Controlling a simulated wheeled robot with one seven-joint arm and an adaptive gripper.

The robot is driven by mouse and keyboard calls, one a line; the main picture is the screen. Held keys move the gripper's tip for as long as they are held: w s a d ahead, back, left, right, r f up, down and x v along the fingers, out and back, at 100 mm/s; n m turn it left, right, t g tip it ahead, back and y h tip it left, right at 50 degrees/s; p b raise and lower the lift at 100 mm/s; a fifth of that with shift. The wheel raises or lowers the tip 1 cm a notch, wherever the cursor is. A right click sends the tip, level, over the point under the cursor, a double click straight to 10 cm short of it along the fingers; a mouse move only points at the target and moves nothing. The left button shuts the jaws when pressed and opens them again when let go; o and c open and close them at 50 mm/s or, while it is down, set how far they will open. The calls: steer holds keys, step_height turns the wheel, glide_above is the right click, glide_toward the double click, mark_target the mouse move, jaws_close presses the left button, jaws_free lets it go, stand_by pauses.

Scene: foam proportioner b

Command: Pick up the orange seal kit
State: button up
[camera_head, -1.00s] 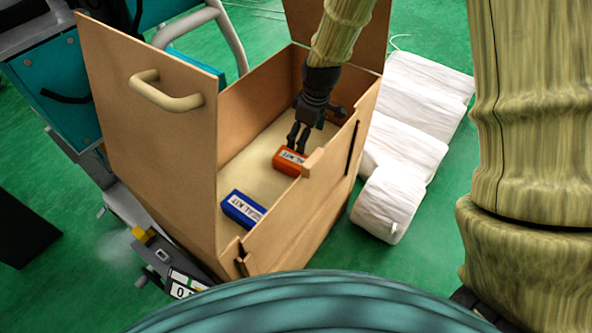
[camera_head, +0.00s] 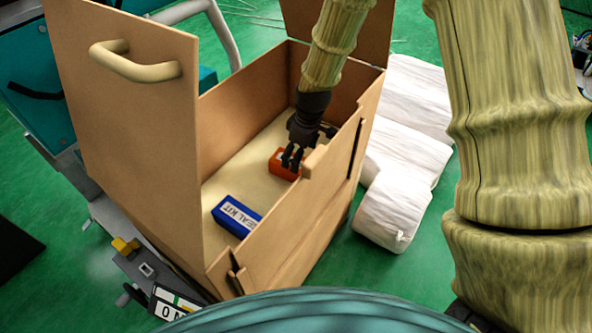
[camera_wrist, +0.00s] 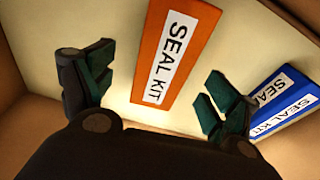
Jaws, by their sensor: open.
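The orange seal kit (camera_head: 281,168) lies on the floor of a tan box (camera_head: 240,160), near its right wall. In the wrist view the orange kit (camera_wrist: 172,50) shows its white label and reaches between my open fingers from above. My gripper (camera_head: 291,163) is inside the box, over the orange kit, and partly hides it in the head view. In the wrist view my gripper (camera_wrist: 157,88) is open, with one finger on each side of the kit and gaps to both. I cannot tell the height between the fingertips and the kit.
A blue seal kit (camera_head: 237,215) lies in the near part of the box, and it also shows beside the right finger in the wrist view (camera_wrist: 285,103). The box walls stand close around my gripper. White rolls (camera_head: 395,205) lie on the green floor right of the box.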

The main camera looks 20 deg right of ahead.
steer(key=shift+w+a+f+b, duration=0.1)
steer(key=shift+a+f+b, duration=0.1)
steer(key=shift+f, duration=0.9)
steer(key=shift+s+a+f+b, duration=0.1)
steer(key=shift+f+b, duration=0.05)
steer(key=shift+f, duration=0.95)
steer(key=shift+w+a+f+b, duration=0.1)
steer(key=shift+a+f+b, duration=0.1)
steer(key=shift+f, duration=0.9)
steer(key=c, duration=1.2)
